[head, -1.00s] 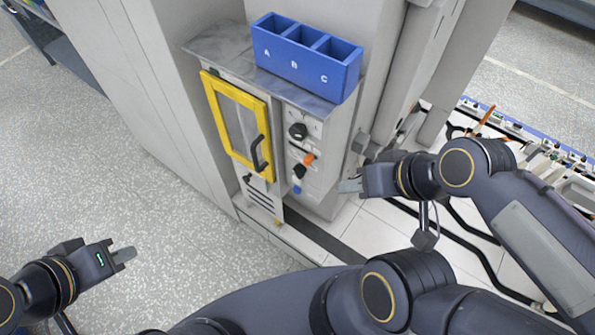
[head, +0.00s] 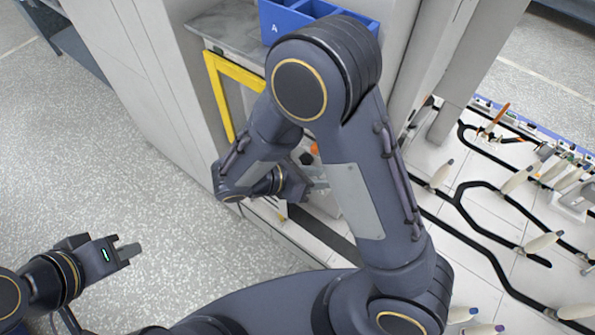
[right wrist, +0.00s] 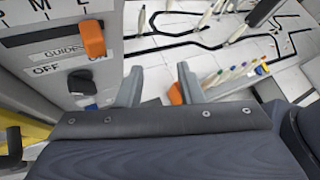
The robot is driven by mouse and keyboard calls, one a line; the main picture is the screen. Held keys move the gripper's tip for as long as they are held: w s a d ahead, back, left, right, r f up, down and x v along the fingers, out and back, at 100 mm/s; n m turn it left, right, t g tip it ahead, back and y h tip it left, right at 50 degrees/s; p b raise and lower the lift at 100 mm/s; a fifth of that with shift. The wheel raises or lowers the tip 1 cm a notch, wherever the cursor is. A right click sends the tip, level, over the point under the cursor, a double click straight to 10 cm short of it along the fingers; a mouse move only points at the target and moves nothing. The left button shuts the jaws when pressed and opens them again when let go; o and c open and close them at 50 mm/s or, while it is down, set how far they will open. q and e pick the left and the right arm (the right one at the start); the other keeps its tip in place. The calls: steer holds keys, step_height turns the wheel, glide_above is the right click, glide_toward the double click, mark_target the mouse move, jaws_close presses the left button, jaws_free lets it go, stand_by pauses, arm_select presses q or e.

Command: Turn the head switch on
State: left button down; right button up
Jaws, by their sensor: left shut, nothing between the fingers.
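The machine's switch panel shows at the upper left of the right wrist view, with an orange lever (right wrist: 93,38) above a black knob (right wrist: 83,83). Between them are the labels GUIDES, OFF and a partly covered ON. I read no label naming the head switch and cannot tell its setting. In the head view my right arm covers most of the panel; the orange lever (head: 315,149) peeks out. My right gripper (right wrist: 160,85) has its fingers apart and empty, right of the black knob and apart from it. My left gripper (head: 130,251) is shut and empty, away from the machine.
A blue bin (head: 290,18) stands on the machine's grey top, partly hidden. A yellow-framed door (head: 215,90) is left of my right arm. The speckled floor at left is clear.

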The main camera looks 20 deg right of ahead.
mark_target(302, 164)
steer(key=w+a+f+n+t+h+b, duration=0.1)
steer(key=w+a+f+n+t+h, duration=0.15)
steer(key=a+f+n+t, duration=0.6)
steer(key=shift+n+t, duration=0.55)
steer(key=shift+n, duration=0.4)
steer(key=x, duration=0.2)
steer(key=r+p+x, duration=0.1)
steer(key=x, duration=0.5)
steer(key=shift+w+a+r+p, duration=0.15)
steer(key=shift+w+a+p, duration=0.05)
steer(key=shift+w+p, duration=0.1)
jaws_close()
